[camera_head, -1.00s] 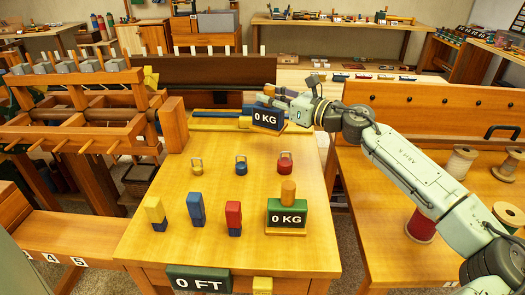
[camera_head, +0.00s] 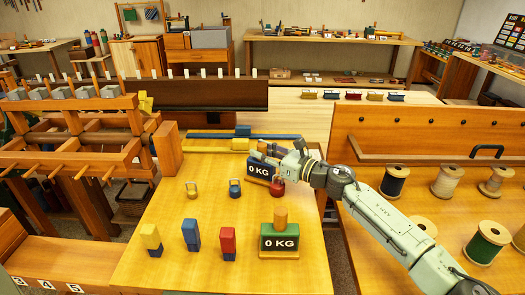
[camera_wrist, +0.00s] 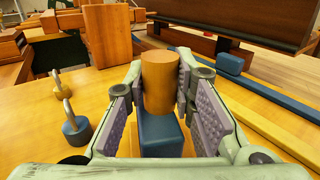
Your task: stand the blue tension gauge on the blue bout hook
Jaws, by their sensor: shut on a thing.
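My gripper (camera_head: 272,151) is shut on the wooden peg (camera_wrist: 160,82) on top of the blue tension gauge (camera_head: 258,169). The gauge is a dark blue block reading "0 KG"; its blue body also shows between the fingers in the wrist view (camera_wrist: 160,134). It is upright, in front of my gripper and close beside the red ringed weight (camera_head: 278,187); I cannot tell its height over the table. A blue ringed weight (camera_head: 235,189) stands left of it.
A green "0 KG" gauge (camera_head: 280,240) stands at the table's front right. Yellow (camera_head: 151,240), blue (camera_head: 191,235) and red (camera_head: 228,243) blocks stand left of it. Blue and yellow bars lie behind. A loom (camera_head: 75,130) is on the left; spools (camera_head: 487,242) are on the right.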

